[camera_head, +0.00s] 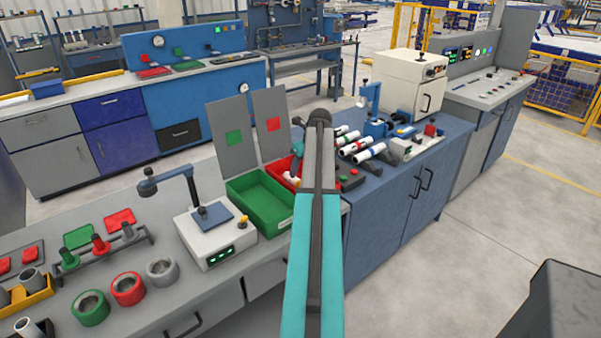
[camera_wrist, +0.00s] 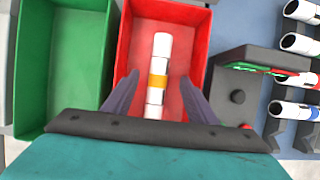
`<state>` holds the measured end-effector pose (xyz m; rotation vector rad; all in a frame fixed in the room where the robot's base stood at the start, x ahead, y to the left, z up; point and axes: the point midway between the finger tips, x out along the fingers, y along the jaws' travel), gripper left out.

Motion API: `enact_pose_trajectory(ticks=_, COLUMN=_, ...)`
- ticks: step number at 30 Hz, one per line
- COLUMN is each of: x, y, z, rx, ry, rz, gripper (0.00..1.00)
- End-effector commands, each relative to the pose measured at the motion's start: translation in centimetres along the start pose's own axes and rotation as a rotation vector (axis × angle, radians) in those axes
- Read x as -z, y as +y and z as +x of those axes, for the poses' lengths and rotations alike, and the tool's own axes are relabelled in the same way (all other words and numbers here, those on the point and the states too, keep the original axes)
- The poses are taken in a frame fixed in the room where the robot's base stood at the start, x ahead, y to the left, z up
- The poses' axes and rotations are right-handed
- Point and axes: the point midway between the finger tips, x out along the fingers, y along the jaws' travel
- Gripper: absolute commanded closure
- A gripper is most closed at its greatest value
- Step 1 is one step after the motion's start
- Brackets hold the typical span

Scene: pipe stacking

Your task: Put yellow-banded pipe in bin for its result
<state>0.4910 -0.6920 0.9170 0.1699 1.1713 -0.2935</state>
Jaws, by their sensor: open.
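The yellow-banded pipe (camera_wrist: 161,62), white with one yellow band, is within the red bin (camera_wrist: 122,50) in the wrist view. My gripper (camera_wrist: 159,80) is open, with one finger on each side of the pipe and a gap to both. I cannot tell whether the pipe touches the bin floor; its near end is hidden by my gripper's body. The green bin (camera_wrist: 75,60) stands to the left of the red one and looks empty.
Right of the red bin is a dark box with buttons (camera_wrist: 238,97). Beyond it, white pipes with coloured bands (camera_wrist: 298,42) lie on a rack.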

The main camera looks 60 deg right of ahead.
Motion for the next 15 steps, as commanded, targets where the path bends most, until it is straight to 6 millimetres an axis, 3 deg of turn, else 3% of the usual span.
enact_pose_trajectory(ticks=15, x=0.0, y=-0.1, z=-7.1, rx=0.002, ry=-0.003, rz=0.001, gripper=0.48)
